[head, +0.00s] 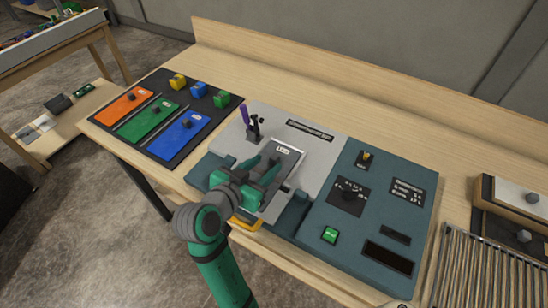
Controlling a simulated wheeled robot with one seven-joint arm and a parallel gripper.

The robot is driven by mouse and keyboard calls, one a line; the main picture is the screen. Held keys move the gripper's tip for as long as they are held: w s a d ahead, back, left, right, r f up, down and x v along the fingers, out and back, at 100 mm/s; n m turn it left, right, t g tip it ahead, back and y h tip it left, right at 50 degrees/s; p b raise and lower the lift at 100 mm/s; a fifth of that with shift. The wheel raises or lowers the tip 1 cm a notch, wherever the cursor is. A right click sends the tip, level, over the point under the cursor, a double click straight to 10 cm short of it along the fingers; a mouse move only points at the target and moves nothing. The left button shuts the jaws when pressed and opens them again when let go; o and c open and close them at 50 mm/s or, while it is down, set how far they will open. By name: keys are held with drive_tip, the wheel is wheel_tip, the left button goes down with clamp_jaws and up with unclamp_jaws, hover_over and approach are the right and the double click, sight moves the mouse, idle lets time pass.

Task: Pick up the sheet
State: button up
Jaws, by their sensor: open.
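The likely sheet is a dark grey rectangular plate (291,159) with a light edge and a small label near its top. It lies on the light grey area of the console, and my arm hides its lower left part. My green gripper (266,164) is open over the left part of the plate, its fingers pointing up the picture. I cannot tell whether the fingers touch the plate.
The blue-grey console (375,215) has a dial, a green button (330,235) and dark slots. A black clamp (254,128) with a purple piece stands behind the plate. A black board (165,115) with coloured panels lies left. A ribbed rack (490,270) stands right. The table's back strip is clear.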

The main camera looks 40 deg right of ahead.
sight(276, 155)
drive_tip(key=shift+r+x, duration=0.2)
drive_tip(key=shift+x, duration=3.45)
drive_tip(key=shift+w, duration=0.2)
drive_tip(key=c, duration=0.8)
drive_tip(key=shift+s, duration=0.15)
clamp_jaws()
